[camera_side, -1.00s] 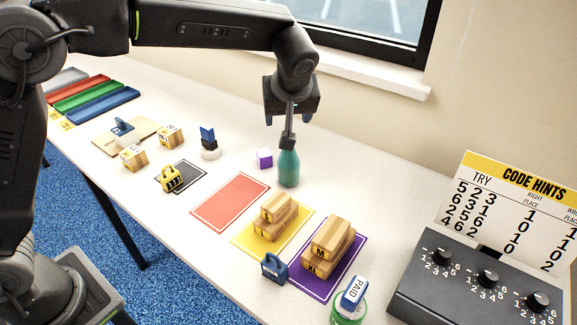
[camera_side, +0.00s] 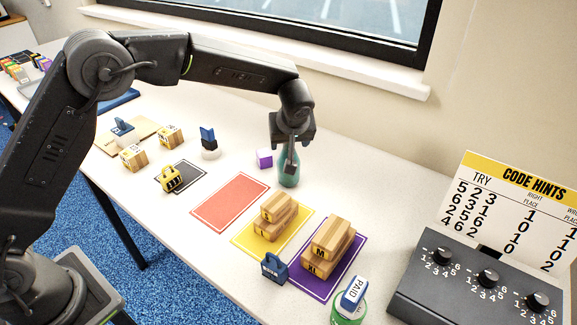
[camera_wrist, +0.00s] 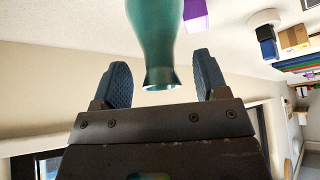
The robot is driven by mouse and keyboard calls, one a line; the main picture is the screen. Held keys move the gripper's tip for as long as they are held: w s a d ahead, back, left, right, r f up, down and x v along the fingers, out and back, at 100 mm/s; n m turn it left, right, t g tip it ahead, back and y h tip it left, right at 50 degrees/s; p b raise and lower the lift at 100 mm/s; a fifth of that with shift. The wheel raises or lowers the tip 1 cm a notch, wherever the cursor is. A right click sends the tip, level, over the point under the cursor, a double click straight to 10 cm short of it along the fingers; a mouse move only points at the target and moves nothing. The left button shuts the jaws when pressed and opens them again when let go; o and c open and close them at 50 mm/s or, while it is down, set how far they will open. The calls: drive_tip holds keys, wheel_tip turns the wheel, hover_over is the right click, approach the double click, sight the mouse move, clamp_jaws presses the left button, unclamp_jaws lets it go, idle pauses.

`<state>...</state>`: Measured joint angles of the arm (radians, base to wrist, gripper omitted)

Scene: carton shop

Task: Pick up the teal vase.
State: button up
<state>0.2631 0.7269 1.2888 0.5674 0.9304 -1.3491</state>
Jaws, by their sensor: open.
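The teal vase (camera_side: 289,172) stands upright on the white table, behind the red mat and beside a purple cube. The fingers are open, with a gap on both sides of the vase neck. The vase's base is cut off in the wrist view.
The purple cube (camera_side: 265,158) stands close to the left of the vase. A dark blue stamp (camera_side: 208,143) is farther left. Wooden blocks sit on the yellow mat (camera_side: 248,240) and purple mat (camera_side: 318,287) in front. A black dial box (camera_side: 470,287) is at the right.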

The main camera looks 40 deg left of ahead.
drive_tip(key=shift+w+a+f, duration=0.25)
drive_tip(key=shift+f, duration=0.35)
drive_tip(key=shift+c, duration=0.3)
clamp_jaws()
